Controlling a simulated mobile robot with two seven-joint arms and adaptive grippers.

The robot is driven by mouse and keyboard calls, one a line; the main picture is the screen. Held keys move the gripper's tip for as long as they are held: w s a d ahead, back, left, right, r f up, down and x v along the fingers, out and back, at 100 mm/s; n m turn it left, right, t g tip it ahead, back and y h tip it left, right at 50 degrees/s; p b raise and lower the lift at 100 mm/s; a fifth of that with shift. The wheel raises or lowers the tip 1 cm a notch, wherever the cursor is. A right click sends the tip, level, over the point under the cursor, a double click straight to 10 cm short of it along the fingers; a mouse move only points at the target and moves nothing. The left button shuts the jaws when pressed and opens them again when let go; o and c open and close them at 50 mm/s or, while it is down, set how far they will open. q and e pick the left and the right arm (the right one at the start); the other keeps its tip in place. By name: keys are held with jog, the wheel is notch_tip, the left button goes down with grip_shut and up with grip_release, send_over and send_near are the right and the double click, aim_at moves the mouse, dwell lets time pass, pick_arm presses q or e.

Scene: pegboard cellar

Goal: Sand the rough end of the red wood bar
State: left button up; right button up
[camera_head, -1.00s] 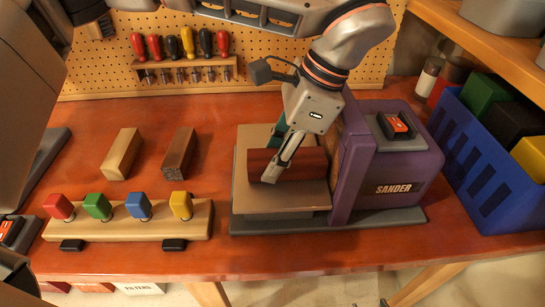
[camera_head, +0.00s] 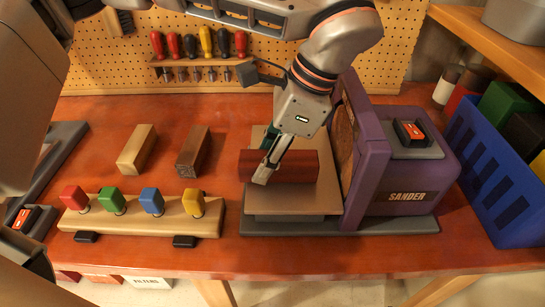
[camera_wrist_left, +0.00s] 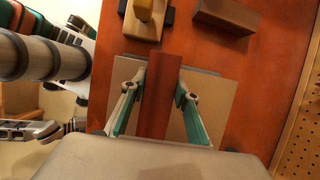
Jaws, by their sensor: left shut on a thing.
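The red wood bar (camera_head: 300,165) lies lengthwise over the tan work table (camera_head: 290,202) of the purple sander (camera_head: 405,170). My left gripper (camera_head: 266,156) is shut on the bar near its left part, one finger on the near side and one behind. The left wrist view shows the bar (camera_wrist_left: 157,95) between the two teal fingers. The bar's right end points at the brown sanding disc (camera_head: 343,135), with a small gap between them. That end's face is hidden. I cannot tell whether the bar touches the table. My right gripper is out of view.
A pale wood block (camera_head: 136,150) and a dark brown block (camera_head: 193,152) lie left of the sander. A rail with coloured knobs (camera_head: 140,222) stands nearer. A blue crate (camera_head: 495,180) is at the right, and a pegboard (camera_head: 110,70) with screwdrivers is behind.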

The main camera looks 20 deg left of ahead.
pick_arm(q)
jog(key=shift+r+p, duration=1.4)
jog(key=shift+r, duration=1.2)
jog(key=shift+r+p, duration=0.95)
jog(key=shift+r, duration=1)
